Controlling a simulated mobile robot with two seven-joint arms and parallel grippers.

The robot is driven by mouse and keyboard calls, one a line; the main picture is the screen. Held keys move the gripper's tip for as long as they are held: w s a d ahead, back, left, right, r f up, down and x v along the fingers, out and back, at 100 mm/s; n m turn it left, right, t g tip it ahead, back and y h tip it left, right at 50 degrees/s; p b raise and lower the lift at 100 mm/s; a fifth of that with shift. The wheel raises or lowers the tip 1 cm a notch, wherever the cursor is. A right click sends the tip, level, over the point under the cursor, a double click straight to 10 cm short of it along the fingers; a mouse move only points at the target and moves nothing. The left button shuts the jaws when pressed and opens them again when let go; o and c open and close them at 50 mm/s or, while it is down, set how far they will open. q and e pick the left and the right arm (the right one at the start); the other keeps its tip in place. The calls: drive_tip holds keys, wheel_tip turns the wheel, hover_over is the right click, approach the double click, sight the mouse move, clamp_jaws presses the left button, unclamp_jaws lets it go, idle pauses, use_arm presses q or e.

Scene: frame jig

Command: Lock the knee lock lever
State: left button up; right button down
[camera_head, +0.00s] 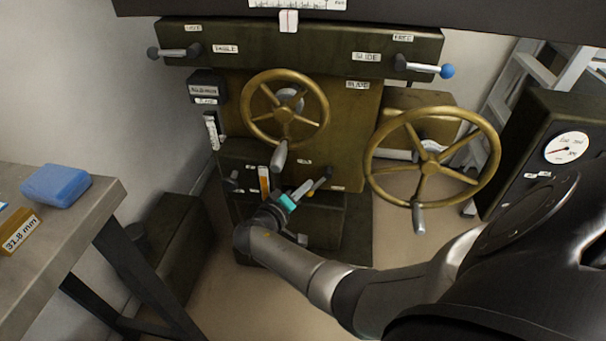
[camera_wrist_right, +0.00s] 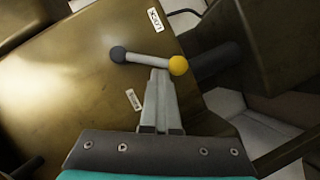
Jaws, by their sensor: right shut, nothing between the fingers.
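A small lever with a grey bar, a yellow ball and a dark ball shows in the right wrist view, with its bar (camera_wrist_right: 147,60) across my fingertips. It is probably the knee lock lever; its name label is not legible. In the head view its yellow ball (camera_head: 310,193) is low on the olive machine. My right gripper (camera_head: 318,182) is shut and empty, its tips at the lever near the yellow ball; it also shows in the right wrist view (camera_wrist_right: 160,72). I cannot tell whether they touch. A white label (camera_wrist_right: 155,19) lies beyond the dark ball. My left gripper is out of view.
Two brass handwheels (camera_head: 285,110) (camera_head: 432,157) stand out from the machine above and right of my gripper. A blue-ball lever (camera_head: 425,68) is at upper right. A bench (camera_head: 75,225) with a blue block (camera_head: 56,185) stands left. A gauge box (camera_head: 567,148) is right.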

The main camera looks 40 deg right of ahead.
drive_tip(key=f+n+h+b, duration=0.1)
drive_tip(key=s+d+f+n+b, duration=0.1)
drive_tip(key=n, duration=0.1)
drive_tip(key=shift+s+h, duration=0.1)
drive_tip(key=shift+h, duration=0.3)
drive_tip(key=shift+s+d+f+n+b, duration=0.2)
drive_tip(key=shift+n+b, duration=0.25)
drive_tip(key=shift+n, duration=0.25)
drive_tip(key=shift+s, duration=0.1)
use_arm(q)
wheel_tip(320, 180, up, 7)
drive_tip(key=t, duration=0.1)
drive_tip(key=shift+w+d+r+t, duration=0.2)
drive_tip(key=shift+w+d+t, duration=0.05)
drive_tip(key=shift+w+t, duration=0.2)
use_arm(e)
drive_tip(key=shift+s+d+f, duration=0.15)
drive_tip(key=shift+f, duration=0.15)
